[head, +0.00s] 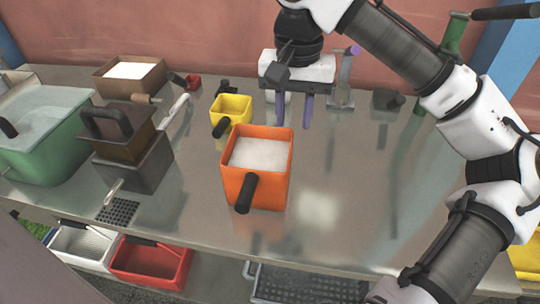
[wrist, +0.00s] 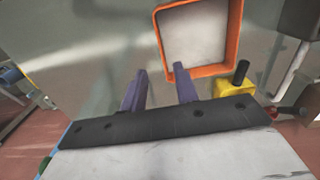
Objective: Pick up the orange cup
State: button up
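The orange cup (head: 256,182) is a square container filled with white powder and has a black handle on its near side. It stands upright on the metal table. In the wrist view the orange cup (wrist: 238,41) shows from above at the top, beyond the fingertips. My gripper (head: 294,110) is behind the cup and a little to the right, above the table, with two purple fingers pointing down. In the wrist view my gripper (wrist: 160,82) has its fingers spread with nothing between them. It is apart from the cup.
A small yellow cup (head: 231,110) stands just behind the orange cup. On the left are a dark lidded box (head: 130,165), a green container (head: 45,140) and a brown box (head: 130,75) with white powder. The metal table (head: 345,210) is clear to the right.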

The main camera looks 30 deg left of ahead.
jog(key=f, duration=0.8)
jog(key=shift+s+f+p, duration=0.1)
jog(key=shift+s+p, duration=0.1)
jog(key=shift+p, duration=0.1)
jog(key=shift+s+f+p, duration=0.15)
jog(key=shift+f+p, duration=0.2)
jog(key=shift+f, duration=1.05)
jog(key=shift+s+f+p, duration=0.1)
jog(key=shift+f+p, duration=0.25)
jog(key=shift+f, duration=1)
jog(key=shift+c, duration=0.4)
grip_shut()
